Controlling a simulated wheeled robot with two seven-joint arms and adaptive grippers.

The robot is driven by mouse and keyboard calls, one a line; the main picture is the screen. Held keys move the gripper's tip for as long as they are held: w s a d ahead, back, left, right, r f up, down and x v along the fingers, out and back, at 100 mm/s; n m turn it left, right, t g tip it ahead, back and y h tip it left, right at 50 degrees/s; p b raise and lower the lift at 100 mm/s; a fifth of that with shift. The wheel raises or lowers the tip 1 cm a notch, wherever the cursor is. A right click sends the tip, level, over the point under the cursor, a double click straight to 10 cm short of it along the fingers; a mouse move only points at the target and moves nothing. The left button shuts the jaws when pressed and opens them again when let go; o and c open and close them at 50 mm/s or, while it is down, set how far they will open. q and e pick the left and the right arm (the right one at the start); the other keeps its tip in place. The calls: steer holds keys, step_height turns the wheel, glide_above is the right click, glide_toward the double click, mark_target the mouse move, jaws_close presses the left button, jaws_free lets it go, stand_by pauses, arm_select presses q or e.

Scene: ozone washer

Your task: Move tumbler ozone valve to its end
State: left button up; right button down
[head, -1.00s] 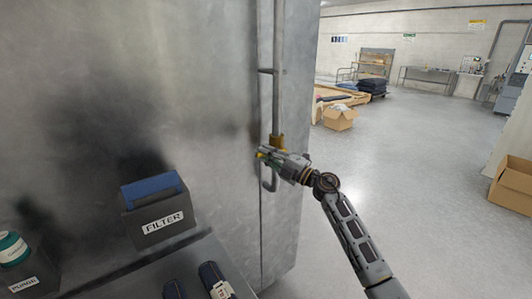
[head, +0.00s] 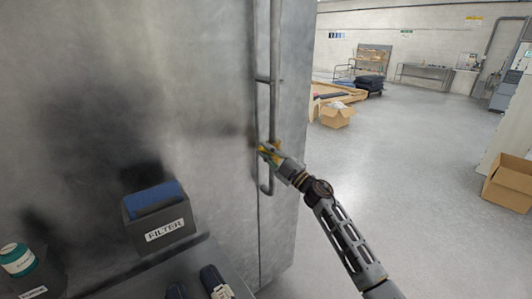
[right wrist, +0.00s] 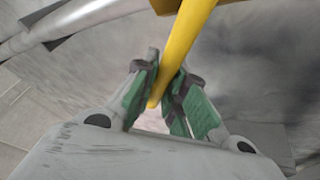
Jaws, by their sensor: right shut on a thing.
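The ozone valve has a yellow lever (right wrist: 185,42), which sits on a vertical grey pipe (head: 275,90) along the edge of the metal cabinet. My right gripper (head: 266,152) is at the valve, and its green-padded fingers (right wrist: 162,103) are shut on the yellow lever. In the right wrist view the lever runs from the top edge down between the two fingers. In the head view the gripper and its wrist hide most of the valve. My left gripper is not in view.
The large metal cabinet (head: 170,80) fills the left side. A FILTER box (head: 160,233) and a teal-lidded container (head: 17,259) stand at lower left. Cardboard boxes (head: 510,183) lie on the floor at right. The floor between is clear.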

stand_by(0.4)
steer(key=c, duration=1.5)
jaws_free()
steer(key=shift+o, duration=0.2)
steer(key=shift+d, duration=0.15)
steer(key=v, duration=1.1)
steer(key=shift+s+d+f, duration=0.2)
steer(key=shift+s, duration=0.1)
steer(key=shift+c, duration=0.3)
